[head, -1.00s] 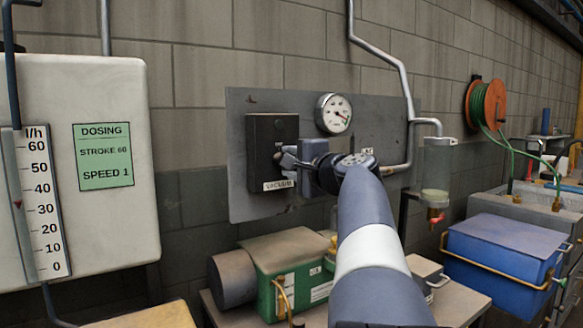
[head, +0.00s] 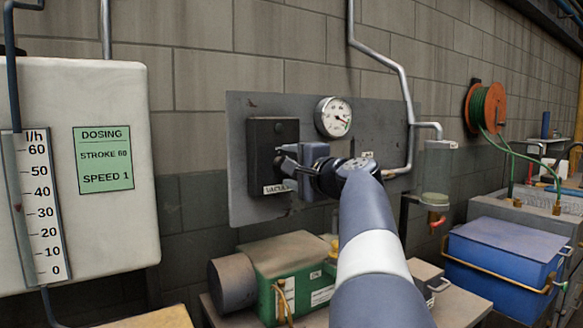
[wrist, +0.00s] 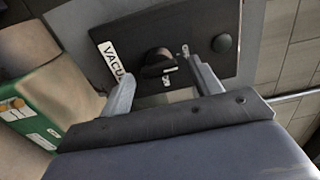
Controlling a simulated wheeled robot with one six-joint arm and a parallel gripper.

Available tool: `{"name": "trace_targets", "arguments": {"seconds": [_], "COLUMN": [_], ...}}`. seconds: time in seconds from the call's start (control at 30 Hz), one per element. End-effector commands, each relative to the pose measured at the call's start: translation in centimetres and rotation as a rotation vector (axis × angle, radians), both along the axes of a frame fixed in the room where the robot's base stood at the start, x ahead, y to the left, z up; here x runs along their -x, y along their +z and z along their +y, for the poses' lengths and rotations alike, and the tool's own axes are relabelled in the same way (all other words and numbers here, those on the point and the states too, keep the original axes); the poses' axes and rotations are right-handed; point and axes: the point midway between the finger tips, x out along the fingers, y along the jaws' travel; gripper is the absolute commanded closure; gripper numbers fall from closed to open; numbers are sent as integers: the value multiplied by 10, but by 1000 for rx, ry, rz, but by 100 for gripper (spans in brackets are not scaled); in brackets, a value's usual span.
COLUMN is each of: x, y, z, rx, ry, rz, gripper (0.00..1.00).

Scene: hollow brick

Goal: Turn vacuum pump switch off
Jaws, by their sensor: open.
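The vacuum switch box (head: 270,132) is a dark box on a grey wall panel, with a white "VACUUM" label (head: 274,189) at its bottom, partly covered by my gripper. In the wrist view the box (wrist: 195,30) shows a black rotary knob (wrist: 160,66) and a round dark button (wrist: 222,43). My gripper (head: 285,163) is open in front of the box. In the wrist view its two fingers (wrist: 160,85) stand on either side of the knob, with a gap to it on both sides. In the head view the knob is hidden by the gripper.
A round gauge (head: 333,117) sits on the panel (head: 240,200) right of the box. A green pump (head: 300,262) stands on a bench below. A white dosing cabinet (head: 105,210) is at left, a glass jar (head: 437,175) and a blue case (head: 505,250) at right.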

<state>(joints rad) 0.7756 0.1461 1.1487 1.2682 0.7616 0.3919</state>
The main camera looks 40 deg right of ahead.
Motion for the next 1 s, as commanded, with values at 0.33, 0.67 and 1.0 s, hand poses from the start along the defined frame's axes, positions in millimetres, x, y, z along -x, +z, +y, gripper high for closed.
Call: {"name": "trace_targets", "arguments": {"seconds": [0.33, 0.67, 1.0], "x": [63, 102, 105], "y": [0, 0, 0], "z": [2, 5, 6], "rx": [2, 1, 1], "ry": [-6, -2, 0], "rz": [-1, 0, 0], "gripper": [39, 39, 39]}}
